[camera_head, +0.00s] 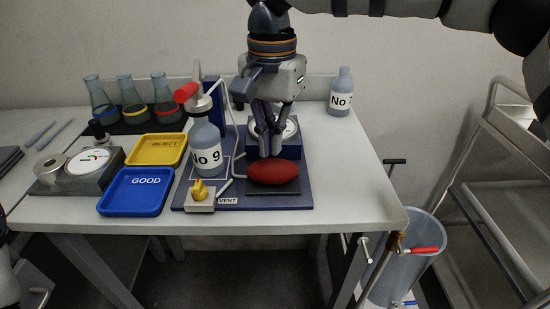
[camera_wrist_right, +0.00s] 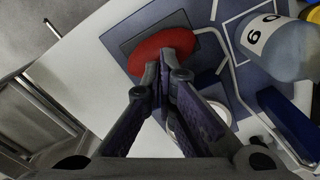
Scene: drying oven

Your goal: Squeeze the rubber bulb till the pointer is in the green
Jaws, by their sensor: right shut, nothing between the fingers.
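The red rubber bulb (camera_head: 274,172) lies on a dark square pad at the front right of the blue base board. It also shows in the wrist view (camera_wrist_right: 150,50), rounded and not visibly dented. My right gripper (camera_head: 270,154) points down with its fingers together; its tips are at the bulb's rear edge, in the wrist view too (camera_wrist_right: 164,62). I cannot tell if they touch it. Nothing is between the fingers. A white dial (camera_head: 291,130) on a blue block stands behind the fingers, which partly hide it. I cannot read its pointer. My left gripper is not in view.
Bottle No 9 (camera_head: 206,147) with a red-handled valve stands left of the bulb, and a bent tube runs between. A yellow vent knob (camera_head: 200,190) is at the front. Blue (camera_head: 137,208) and yellow (camera_head: 155,163) trays lie left. Another bottle (camera_head: 341,100) stands back right.

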